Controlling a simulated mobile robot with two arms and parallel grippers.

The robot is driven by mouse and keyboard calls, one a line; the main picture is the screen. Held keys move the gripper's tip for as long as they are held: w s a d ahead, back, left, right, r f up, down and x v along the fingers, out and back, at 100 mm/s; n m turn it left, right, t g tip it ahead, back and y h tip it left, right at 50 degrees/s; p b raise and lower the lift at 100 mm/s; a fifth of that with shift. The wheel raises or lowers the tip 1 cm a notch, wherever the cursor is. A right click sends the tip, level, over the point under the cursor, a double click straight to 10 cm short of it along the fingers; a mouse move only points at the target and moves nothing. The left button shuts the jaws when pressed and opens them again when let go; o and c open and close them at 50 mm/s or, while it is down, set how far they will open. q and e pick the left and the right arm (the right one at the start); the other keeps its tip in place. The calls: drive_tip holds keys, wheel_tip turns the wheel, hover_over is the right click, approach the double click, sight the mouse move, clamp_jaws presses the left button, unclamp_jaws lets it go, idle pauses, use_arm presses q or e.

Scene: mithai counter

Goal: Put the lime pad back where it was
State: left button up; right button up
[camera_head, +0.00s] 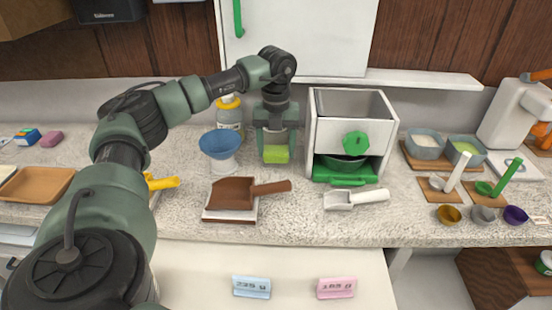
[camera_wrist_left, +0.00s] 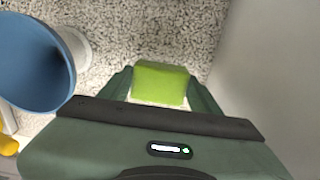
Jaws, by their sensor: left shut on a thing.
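The lime pad (camera_head: 276,154) is a small lime-green block between the fingers of my left gripper (camera_head: 275,148), which is shut on it. It also shows in the left wrist view (camera_wrist_left: 160,84), with a finger on each side and the speckled counter behind it. The gripper points down between the blue funnel and the white box. I cannot tell whether the pad touches the counter. My right gripper is not in view.
A blue funnel (camera_head: 220,144) stands close on the left, and a white box with a green knob (camera_head: 355,142) close on the right. A brown scoop (camera_head: 232,193) lies in front. A pink pad (camera_head: 51,139) and a blue block (camera_head: 27,137) lie at far left.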

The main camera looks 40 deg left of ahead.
sight(276, 159)
use_arm(q)
drive_tip(key=shift+f, duration=2.05)
drive_tip(key=shift+f, duration=0.15)
drive_tip(key=o, duration=1.4)
drive_tip(key=shift+r, duration=0.2)
wheel_tip(276, 159, up, 12)
drive_tip(key=shift+b, duration=0.5)
